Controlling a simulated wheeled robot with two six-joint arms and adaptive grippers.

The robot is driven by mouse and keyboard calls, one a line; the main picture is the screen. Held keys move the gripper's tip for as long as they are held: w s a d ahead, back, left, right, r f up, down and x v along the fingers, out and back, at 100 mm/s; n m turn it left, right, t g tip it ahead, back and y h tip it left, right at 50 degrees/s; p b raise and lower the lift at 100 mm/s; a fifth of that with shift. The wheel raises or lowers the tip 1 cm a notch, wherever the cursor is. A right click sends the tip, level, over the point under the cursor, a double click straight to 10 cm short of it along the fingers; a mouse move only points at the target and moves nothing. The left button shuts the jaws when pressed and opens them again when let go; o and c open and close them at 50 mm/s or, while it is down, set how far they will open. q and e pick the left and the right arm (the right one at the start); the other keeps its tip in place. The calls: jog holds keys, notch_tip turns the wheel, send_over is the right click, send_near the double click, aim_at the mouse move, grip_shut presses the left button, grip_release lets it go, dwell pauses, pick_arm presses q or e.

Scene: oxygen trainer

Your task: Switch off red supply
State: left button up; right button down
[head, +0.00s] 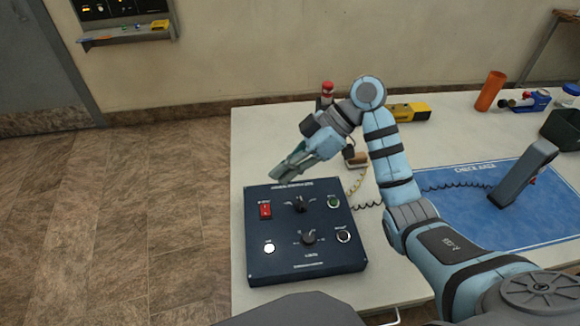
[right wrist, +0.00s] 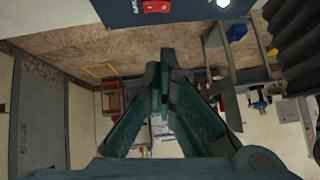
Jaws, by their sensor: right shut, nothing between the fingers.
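A dark blue control box (head: 305,262) lies on the near left part of the table. Its red rocker switch (head: 265,210) is at the upper left of the top face; its position is too small to tell. The switch also shows at the top edge of the right wrist view (right wrist: 157,6). My right gripper (head: 276,178) is shut and empty, above the box's far left edge, up and slightly right of the switch in the head view and apart from it. My left gripper is not in view.
The box also has two black knobs (head: 309,237), a white button (head: 269,247), a green button (head: 334,201) and another round control (head: 343,236). Coiled cable runs right to a blue mat (head: 450,215) with a grey handset (head: 523,174). A yellow device (head: 410,111) stands behind my arm.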

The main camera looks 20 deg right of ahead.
send_over(269, 209)
notch_tip(269, 209, down, 4)
jog(key=shift+w+a+f+b, duration=0.15)
jog(key=shift+b, duration=0.25)
notch_tip(269, 209, down, 2)
jog(key=shift+f, duration=0.25)
jog(key=shift+s+f+b, duration=0.25)
jog(key=shift+f+b, duration=0.05)
jog(key=shift+f, duration=0.2)
